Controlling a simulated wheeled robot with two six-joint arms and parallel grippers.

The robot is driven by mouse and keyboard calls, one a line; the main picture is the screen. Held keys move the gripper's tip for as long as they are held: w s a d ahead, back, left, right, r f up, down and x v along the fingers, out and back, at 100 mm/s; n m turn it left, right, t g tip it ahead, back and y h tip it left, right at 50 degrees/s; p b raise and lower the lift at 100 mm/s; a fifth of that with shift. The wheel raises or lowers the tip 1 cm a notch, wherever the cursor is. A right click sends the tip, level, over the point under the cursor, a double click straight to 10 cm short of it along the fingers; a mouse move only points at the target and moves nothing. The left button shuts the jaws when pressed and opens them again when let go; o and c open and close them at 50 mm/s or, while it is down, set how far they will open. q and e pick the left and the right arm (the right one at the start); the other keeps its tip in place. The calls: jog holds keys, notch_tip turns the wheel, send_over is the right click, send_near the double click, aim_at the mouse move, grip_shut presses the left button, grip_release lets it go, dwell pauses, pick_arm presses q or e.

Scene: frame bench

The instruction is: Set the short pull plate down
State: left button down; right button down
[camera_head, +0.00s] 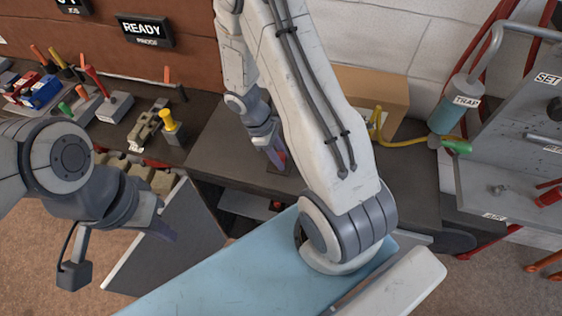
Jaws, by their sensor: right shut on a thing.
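My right gripper (272,152) points down over the dark bench top (225,130), right of the yellow-topped fixture. It is shut on a small piece with a reddish edge (283,158), likely the short pull plate. The fingers hide most of it. Its lower end is close to the bench top, and I cannot tell whether it touches. My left gripper (162,228) hangs at the left, in front of the bench and lower in the picture. Its fingers overlap from this angle, so its opening is unclear.
A fixture with a yellow knob (170,127) stands left of the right gripper. Several coloured-handled tools (92,78) fill the bench's left end. A cardboard box (372,92) stands behind my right arm. A grey panel with a TRAP cylinder (455,105) is at right.

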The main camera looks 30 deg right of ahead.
jog(key=shift+f, duration=1.7)
jog(key=shift+f, duration=0.15)
jog(key=c, duration=0.5)
grip_release()
